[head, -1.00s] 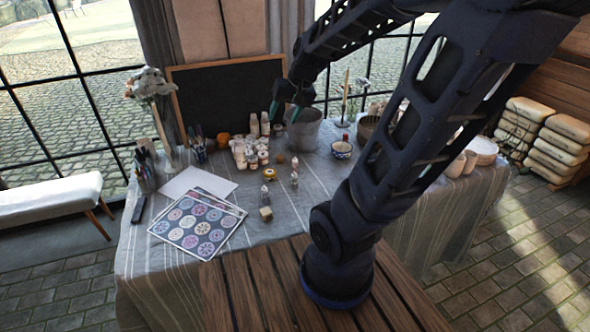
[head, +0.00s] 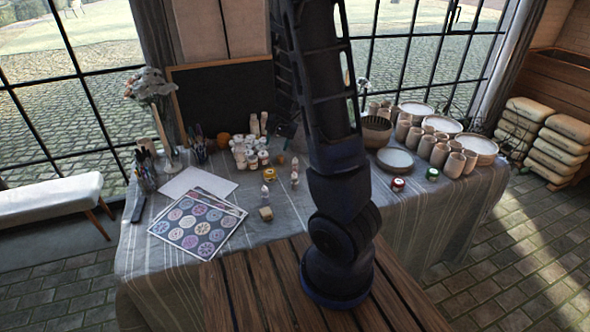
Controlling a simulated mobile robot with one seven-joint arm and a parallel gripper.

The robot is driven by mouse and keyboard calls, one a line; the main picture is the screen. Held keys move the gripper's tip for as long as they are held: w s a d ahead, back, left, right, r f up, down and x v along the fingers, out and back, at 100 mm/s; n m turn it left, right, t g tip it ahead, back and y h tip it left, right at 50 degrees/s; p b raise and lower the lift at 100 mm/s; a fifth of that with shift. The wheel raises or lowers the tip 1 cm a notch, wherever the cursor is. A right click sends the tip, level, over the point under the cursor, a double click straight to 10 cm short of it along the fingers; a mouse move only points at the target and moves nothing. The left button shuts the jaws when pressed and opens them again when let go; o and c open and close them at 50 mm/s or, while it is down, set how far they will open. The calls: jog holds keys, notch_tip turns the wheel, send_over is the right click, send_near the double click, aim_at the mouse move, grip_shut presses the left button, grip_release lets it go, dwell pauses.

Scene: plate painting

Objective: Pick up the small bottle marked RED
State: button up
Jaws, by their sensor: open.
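Several small pale bottles stand on the cloth-covered table. One small bottle (head: 265,191) is front left of another small bottle (head: 294,180), and more white containers (head: 246,152) cluster behind. Their labels are too small to read, so I cannot tell which is marked RED. My gripper (head: 286,130) shows as a small dark shape with teal tips beside my arm, near the chalkboard's lower right corner. It is open, with nothing visible in it. It appears behind the small bottles and apart from them. My arm hides part of the table's middle.
Painted pattern sheets (head: 196,226) lie at left, near brush holders and a flower vase (head: 152,90). A small block (head: 266,213) sits in front. A red jar (head: 398,185), a green jar (head: 432,174), cups and plates (head: 395,160) fill the right. A chalkboard (head: 222,98) stands behind.

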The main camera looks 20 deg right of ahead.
aim_at(294, 161)
jog(key=shift+w+d+f+m+h, duration=0.35)
jog(key=shift+w+d+f+h, duration=0.5)
jog(key=shift+d+f, duration=1.05)
jog(key=shift+w+d+f+m+h, duration=0.4)
jog(key=shift+w+d+f+h, duration=0.45)
jog(key=shift+f, duration=1.95)
jog(key=shift+w+d+f+m+h, duration=0.35)
jog(key=shift+w+d+f+h, duration=0.5)
jog(key=shift+d+f, duration=1.1)
jog(key=shift+w+a+f, duration=0.25)
jog(key=shift+a+f, duration=0.05)
jog(key=shift+f, duration=0.35)
jog(key=shift+w+f, duration=0.15)
jog(key=shift+f, duration=0.1)
jog(key=shift+x, duration=2.55)
jog(key=shift+w+d+r, duration=0.1)
jog(key=shift+w, duration=0.05)
jog(key=shift+c, duration=0.4)
jog(key=c, duration=1)
